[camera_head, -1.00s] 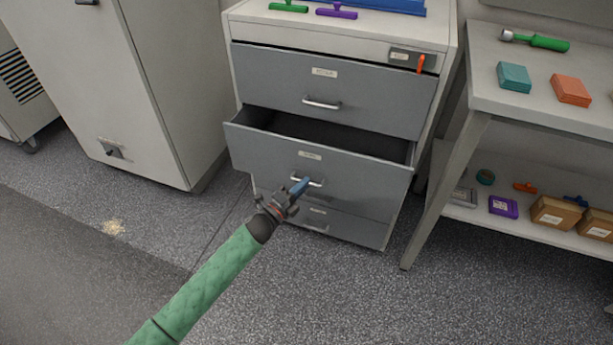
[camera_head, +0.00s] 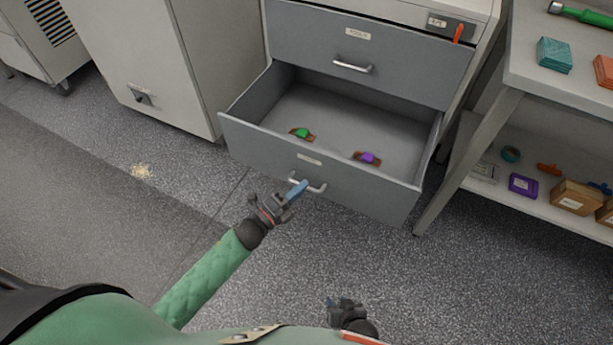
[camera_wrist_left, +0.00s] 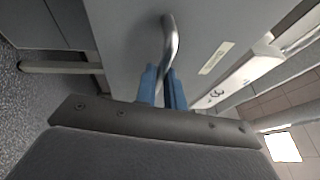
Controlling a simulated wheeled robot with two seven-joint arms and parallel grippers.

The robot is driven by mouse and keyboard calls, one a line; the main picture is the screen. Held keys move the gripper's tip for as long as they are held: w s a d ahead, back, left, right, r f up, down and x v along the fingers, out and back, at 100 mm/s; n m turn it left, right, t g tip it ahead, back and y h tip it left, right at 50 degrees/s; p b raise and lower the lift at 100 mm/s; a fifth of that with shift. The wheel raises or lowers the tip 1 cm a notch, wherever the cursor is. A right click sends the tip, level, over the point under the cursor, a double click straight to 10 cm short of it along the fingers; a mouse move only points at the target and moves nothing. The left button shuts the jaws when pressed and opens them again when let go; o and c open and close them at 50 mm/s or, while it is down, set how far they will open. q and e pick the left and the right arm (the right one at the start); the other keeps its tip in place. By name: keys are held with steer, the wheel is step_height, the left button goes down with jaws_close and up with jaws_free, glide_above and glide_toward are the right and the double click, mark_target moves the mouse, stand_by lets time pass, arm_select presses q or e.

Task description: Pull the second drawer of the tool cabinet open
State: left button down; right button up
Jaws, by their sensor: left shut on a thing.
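The second drawer (camera_head: 340,184) of the grey tool cabinet (camera_head: 375,45) stands far out, its inside in view. A green item (camera_head: 301,133) and a purple item (camera_head: 368,158) lie on its floor. My left gripper (camera_head: 299,188) is at the drawer's front; its blue fingers are shut on the bar handle (camera_head: 318,188). In the left wrist view the handle (camera_wrist_left: 170,40) passes between the two fingers (camera_wrist_left: 163,88). My right gripper (camera_head: 335,302) is low in the head view, away from the cabinet; its fingers are too small and hidden to judge.
The top drawer (camera_head: 385,55) is closed, with an orange lever (camera_head: 458,33) above it. A workbench (camera_head: 535,75) with a lower shelf of boxes stands at the right. A pale cabinet (camera_head: 150,60) stands at the left. The floor before the drawer is clear.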

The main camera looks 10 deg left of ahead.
arm_select(q)
steer(key=shift+s+a, duration=0.2)
steer(key=shift+s, duration=0.45)
steer(key=c, duration=1.5)
jaws_free()
steer(key=v, duration=0.8)
steer(key=shift+w, duration=0.1)
